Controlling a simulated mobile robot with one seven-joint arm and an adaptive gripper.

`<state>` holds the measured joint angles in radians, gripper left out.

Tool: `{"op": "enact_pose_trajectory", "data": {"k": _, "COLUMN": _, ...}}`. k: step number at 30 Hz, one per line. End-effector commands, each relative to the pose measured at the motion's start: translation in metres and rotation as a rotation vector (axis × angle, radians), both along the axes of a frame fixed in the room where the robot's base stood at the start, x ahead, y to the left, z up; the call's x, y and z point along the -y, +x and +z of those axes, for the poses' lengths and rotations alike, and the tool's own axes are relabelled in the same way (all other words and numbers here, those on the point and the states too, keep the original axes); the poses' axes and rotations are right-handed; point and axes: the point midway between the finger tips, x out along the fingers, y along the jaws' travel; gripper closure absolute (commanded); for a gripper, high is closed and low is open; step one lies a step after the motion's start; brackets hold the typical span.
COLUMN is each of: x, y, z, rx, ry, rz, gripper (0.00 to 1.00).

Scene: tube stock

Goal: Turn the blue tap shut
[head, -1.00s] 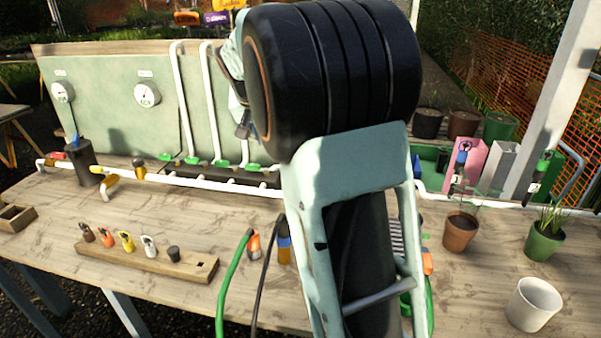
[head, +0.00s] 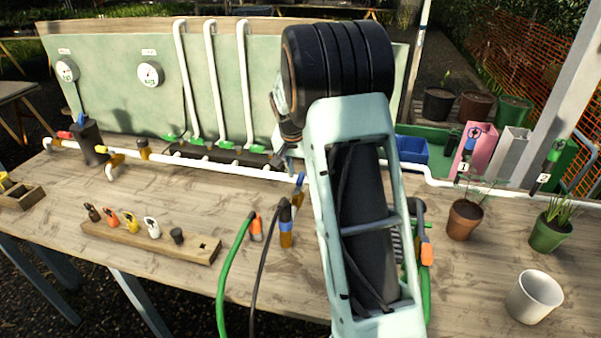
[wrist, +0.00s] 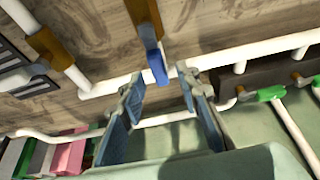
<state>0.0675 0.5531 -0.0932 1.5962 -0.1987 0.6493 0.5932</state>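The blue tap handle (wrist: 156,64) shows in the wrist view on a brass-coloured body (wrist: 148,32) at the white pipe. It points down in that picture, towards the gap between my fingertips. My gripper (wrist: 161,80) is open, with a finger on either side of the handle's tip; I see no clear contact. In the head view a blue handle (head: 299,180) shows just left of my arm, at the pipe. My gripper's fingers (head: 289,158) are partly hidden there behind my wrist.
A white pipe (head: 215,170) runs along the table's back before a green panel (head: 110,90). Another blue handle (head: 81,118) stands by a black cylinder at left. A wooden rack (head: 190,243) with several handles, hoses and a white pot (head: 534,297) stand nearer the front.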

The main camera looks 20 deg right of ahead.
Motion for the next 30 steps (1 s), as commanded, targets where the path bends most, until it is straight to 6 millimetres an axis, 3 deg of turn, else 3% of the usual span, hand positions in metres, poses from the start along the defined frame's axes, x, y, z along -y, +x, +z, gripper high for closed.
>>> {"op": "enact_pose_trajectory", "data": {"k": 4, "x": 0.0022, "y": 0.0033, "z": -0.0097, "rx": 0.000, "ry": 0.000, "rz": 0.000, "gripper": 0.70}}
{"op": "enact_pose_trajectory", "data": {"k": 13, "x": 0.0026, "y": 0.0044, "z": -0.0114, "rx": 0.001, "ry": -0.001, "rz": 0.001, "gripper": 0.70}}
{"op": "enact_pose_trajectory", "data": {"k": 21, "x": 0.0025, "y": 0.0042, "z": -0.0113, "rx": 0.001, "ry": -0.001, "rz": 0.001, "gripper": 0.99}}
{"op": "enact_pose_trajectory", "data": {"k": 30, "x": 0.0024, "y": 0.0041, "z": -0.0111, "rx": 0.001, "ry": -0.001, "rz": 0.001, "gripper": 1.00}}
